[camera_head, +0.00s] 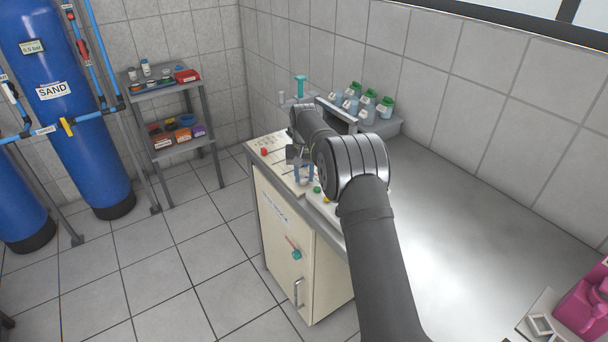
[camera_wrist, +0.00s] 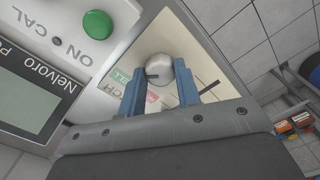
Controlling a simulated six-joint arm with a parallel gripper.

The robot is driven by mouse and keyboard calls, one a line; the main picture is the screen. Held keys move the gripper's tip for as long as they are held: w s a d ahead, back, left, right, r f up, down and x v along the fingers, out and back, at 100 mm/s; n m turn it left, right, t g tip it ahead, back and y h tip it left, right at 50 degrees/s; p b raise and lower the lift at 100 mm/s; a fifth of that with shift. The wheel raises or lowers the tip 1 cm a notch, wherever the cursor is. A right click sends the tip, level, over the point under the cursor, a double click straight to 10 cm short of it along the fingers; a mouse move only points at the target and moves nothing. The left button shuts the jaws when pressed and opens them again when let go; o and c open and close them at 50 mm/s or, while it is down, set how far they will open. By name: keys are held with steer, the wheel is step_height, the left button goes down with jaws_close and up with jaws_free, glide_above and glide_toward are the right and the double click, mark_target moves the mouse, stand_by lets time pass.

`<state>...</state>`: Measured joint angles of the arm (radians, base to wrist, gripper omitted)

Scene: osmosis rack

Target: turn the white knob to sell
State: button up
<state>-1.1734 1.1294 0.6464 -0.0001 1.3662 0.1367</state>
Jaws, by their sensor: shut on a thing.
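The white knob (camera_wrist: 158,67) is a rounded, pale grey-white cap on the cream panel in the wrist view. A short dark mark sits on its left side, facing the green label. My gripper (camera_wrist: 160,76) has its two blue fingers on either side of the knob and is shut on it. A red label (camera_wrist: 151,98) shows below the knob between the fingers, also partly covered. In the head view my gripper (camera_head: 303,172) is at the panel, and the knob cannot be made out.
A grey display unit (camera_wrist: 38,80) with a green button (camera_wrist: 97,24) is close on the left in the wrist view. A red knob (camera_head: 264,151) is on the cabinet top. Green-capped bottles (camera_head: 367,107) stand behind my arm. The steel counter (camera_head: 450,220) is largely clear.

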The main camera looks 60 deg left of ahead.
mark_target(304, 177)
steer(key=o, duration=1)
steer(key=shift+c, duration=0.2)
steer(key=shift+r, duration=0.1)
step_height(304, 177, up, 17)
steer(key=shift+r, duration=0.15)
step_height(304, 177, down, 18)
steer(key=shift+r, duration=0.2)
stand_by(0.5)
